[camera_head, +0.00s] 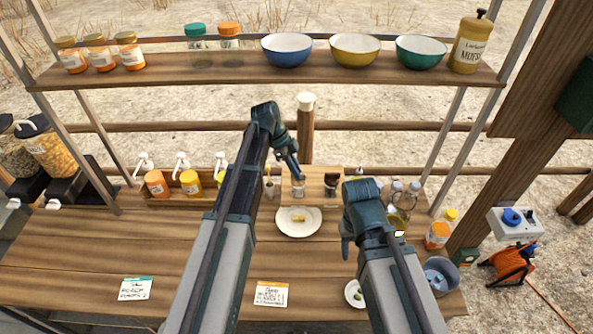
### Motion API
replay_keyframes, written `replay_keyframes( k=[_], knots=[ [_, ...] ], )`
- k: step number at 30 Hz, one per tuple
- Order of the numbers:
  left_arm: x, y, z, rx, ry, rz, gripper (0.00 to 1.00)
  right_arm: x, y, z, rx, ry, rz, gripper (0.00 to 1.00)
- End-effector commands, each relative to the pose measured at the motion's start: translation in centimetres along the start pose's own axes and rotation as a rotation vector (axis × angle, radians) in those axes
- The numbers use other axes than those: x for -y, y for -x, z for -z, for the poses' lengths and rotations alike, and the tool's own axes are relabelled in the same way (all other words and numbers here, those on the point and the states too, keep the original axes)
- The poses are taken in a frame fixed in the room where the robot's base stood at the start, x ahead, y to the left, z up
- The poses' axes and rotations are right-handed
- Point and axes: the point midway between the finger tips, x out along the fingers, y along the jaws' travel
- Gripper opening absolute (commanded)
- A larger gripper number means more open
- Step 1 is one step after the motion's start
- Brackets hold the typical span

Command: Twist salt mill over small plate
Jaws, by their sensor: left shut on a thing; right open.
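My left gripper (296,178) is shut on the top of a small mill (299,190) with a pale label, at the wooden rack behind the white plate. I cannot read the label, and the gripper hides its top. A second, dark-topped mill (331,184) stands to its right. The small plate (349,299) with green pieces lies near the front edge of the counter, partly hidden by my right arm. My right gripper (346,244) is open and empty, right of the larger plate.
Shakers and jars (437,236) stand at the right, near a blue-grey bowl (440,265). Pump bottles (157,184) line the back left. Note cards (135,289) lie in front. A shelf (270,77) with bowls and jars spans above. The left counter is clear.

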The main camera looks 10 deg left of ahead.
Motion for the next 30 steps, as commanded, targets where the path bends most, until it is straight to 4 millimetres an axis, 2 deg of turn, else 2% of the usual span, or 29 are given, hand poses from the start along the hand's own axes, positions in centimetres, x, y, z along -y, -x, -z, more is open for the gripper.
replay_keyframes(
  k=[5,6,10,20,23,30],
  knots=[
    [0.0,0.0,-0.1,0.003,0.001,0.0,0.0,0.0,0.0,0.0,0.0,0.0,0.0,0.5],
    [0.0,0.0,-0.1,0.003,0.001,0.0,0.22,0.0,0.0,0.0,0.0,0.0,0.0,0.5],
    [0.0,0.0,-0.1,0.002,0.001,0.0,0.45,0.0,0.0,0.0,0.0,0.0,0.0,0.5],
    [0.0,0.3,0.0,0.001,0.002,0.001,0.45,0.0,0.3,0.0,0.0,0.0,0.0,0.5],
    [0.0,1.2,0.1,0.001,0.002,0.001,0.45,-0.1,1.1,-0.1,0.0,0.001,0.0,0.5],
    [0.0,5.2,0.3,0.002,0.003,0.0,0.45,-0.5,4.9,-0.3,0.002,0.004,0.0,0.5]
  ],
)
